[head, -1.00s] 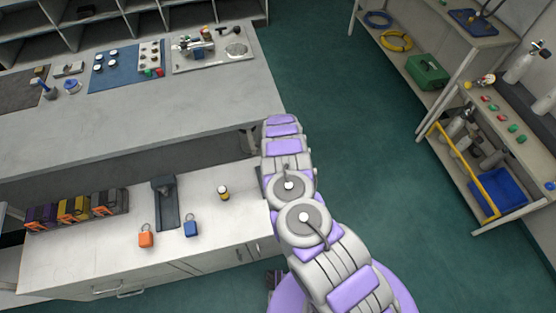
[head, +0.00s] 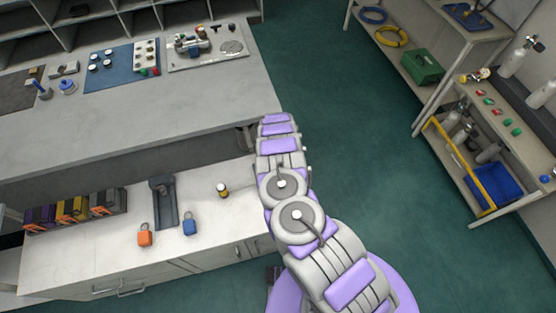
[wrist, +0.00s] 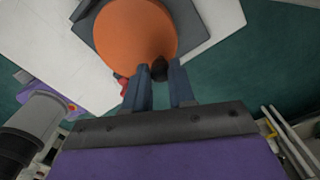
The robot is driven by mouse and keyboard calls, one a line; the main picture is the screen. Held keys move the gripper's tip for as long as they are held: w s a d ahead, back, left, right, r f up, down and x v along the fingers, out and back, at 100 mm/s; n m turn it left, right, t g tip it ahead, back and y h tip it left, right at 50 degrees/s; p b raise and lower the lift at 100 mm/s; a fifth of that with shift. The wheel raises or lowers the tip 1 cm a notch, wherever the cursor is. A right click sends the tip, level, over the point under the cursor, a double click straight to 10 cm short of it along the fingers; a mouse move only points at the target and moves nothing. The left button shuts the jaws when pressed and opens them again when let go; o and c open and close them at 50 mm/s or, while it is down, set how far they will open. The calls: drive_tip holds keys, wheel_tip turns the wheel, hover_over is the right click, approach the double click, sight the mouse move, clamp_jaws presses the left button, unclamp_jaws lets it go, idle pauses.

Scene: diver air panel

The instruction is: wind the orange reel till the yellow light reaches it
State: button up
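The orange reel (wrist: 128,35) fills the top middle of the wrist view, a round orange disc over a grey plate. A dark knob (wrist: 159,71) stands at its lower right edge. In the head view my own arm reaches away, and neither my gripper nor the reel can be made out there. I cannot make out a yellow light in any view.
In the head view a near counter (head: 110,240) holds an orange padlock (head: 144,236), a blue padlock (head: 190,226) and a small jar (head: 222,190). A long grey bench (head: 150,110) lies beyond. A shelf rack with a blue bin (head: 492,184) stands right. Green floor (head: 350,140) between is clear.

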drive_tip(key=o, duration=0.4)
drive_tip(key=shift+a, duration=0.1)
drive_tip(key=shift+w+r, duration=0.1)
drive_tip(key=shift+r, duration=0.5)
wheel_tip(320, 180, up, 16)
drive_tip(key=p, duration=0.2)
drive_tip(key=shift+p, duration=0.4)
